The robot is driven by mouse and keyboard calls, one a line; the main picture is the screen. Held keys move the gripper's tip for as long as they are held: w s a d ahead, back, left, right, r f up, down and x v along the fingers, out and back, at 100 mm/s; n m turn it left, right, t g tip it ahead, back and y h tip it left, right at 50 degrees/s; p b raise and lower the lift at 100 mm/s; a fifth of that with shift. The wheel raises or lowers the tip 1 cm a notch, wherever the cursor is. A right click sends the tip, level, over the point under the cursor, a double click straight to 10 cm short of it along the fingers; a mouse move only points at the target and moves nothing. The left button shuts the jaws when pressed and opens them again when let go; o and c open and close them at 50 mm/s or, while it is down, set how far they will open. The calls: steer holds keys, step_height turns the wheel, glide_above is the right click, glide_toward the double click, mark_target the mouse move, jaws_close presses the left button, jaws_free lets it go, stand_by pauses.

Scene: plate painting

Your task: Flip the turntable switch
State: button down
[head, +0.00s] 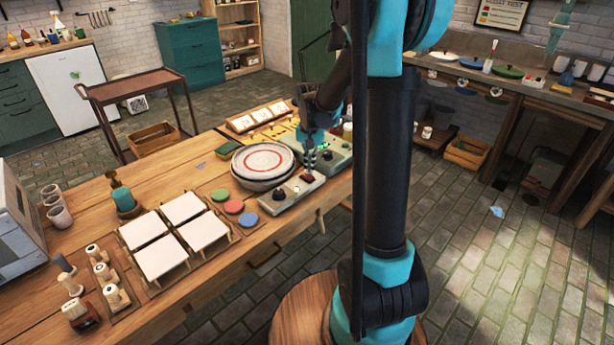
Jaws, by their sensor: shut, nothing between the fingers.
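The turntable (262,182) stands on the wooden workbench and bears a pale plate (247,160) with red rings. A light control box (292,190) lies just in front of it, with a dark knob (279,194) at its left end. A small dark red switch (307,178) shows at the box's right end. My gripper (310,168) points down with its fingers shut and empty, right over the switch end of the box. I cannot tell whether the fingertips touch the switch, and its position is too small to read.
A green-grey box (338,152) stands close behind my gripper. Coloured discs (234,207) lie left of the control box. Several white tiles (183,208) and a green bottle (122,197) stand farther left. The bench's front edge is near the control box.

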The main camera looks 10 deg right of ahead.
mark_target(310, 177)
steer(key=shift+f, duration=1.1)
stand_by(0.7)
steer(key=shift+r, duration=3.55)
steer(key=s+d+f+n+t, duration=0.2)
steer(key=s+f, duration=0.1)
steer(key=s, duration=0.8)
steer(key=s+d+f+n+t, duration=0.2)
steer(key=s+f, duration=0.2)
steer(key=s, duration=0.7)
steer(key=shift+f+n, duration=0.2)
steer(key=shift+n, duration=0.2)
